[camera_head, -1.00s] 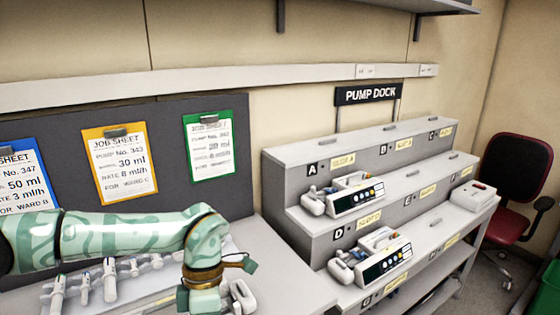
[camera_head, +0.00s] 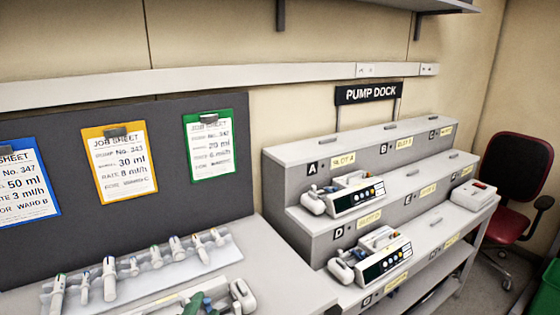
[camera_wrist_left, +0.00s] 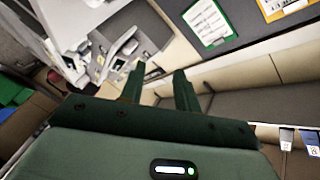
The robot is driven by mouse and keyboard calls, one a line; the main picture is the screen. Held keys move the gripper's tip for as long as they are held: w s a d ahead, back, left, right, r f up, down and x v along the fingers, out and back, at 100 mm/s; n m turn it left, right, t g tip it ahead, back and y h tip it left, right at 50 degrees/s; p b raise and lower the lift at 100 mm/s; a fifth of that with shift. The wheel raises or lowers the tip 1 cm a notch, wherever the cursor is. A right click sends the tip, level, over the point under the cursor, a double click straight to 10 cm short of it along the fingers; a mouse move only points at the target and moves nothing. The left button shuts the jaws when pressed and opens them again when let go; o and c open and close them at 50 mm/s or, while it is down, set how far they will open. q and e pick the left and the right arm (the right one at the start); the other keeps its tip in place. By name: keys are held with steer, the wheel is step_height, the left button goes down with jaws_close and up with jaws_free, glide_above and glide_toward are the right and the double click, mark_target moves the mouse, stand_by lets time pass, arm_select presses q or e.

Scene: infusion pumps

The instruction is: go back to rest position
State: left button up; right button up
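My left gripper (camera_wrist_left: 158,82) shows in the left wrist view with its two dark green fingers apart and nothing between them. In the head view only a small green part of it (camera_head: 197,303) shows at the bottom edge, in front of the syringe tray and left of a white pump part (camera_head: 241,296). The rest of my left arm is out of the head view. My right gripper is in neither view.
A tray (camera_head: 222,257) of several syringes lies on the counter. Two pumps, an upper one (camera_head: 357,197) and a lower one (camera_head: 384,260), sit on the stepped pump dock (camera_head: 290,158). A red chair (camera_head: 519,170) stands at the right. Job sheets hang on the dark panel (camera_head: 80,120).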

arm_select(q)
steer(key=s+a+f+n+g+y, duration=0.55)
steer(key=s+a+f+g, duration=0.45)
steer(key=s+a+f, duration=0.55)
steer(key=s+d+f+g+h, duration=0.15)
steer(key=s+f, duration=0.25)
steer(key=f, duration=1)
steer(key=s+d+f+g+h, duration=0.1)
steer(key=s+d+f+g, duration=0.2)
steer(key=f, duration=1)
steer(key=s+f+n, duration=0.1)
steer(key=s+f, duration=0.5)
steer(key=s, duration=0.3)
steer(key=s+f+n+g+h, duration=0.1)
steer(key=s+f+n, duration=0.1)
steer(key=s+f, duration=0.4)
steer(key=s, duration=0.3)
steer(key=shift+s+a+f+h, duration=0.3)
steer(key=shift+s+a, duration=0.05)
steer(key=shift+s, duration=0.05)
steer(key=shift+o, duration=0.5)
steer(key=shift+n, duration=0.25)
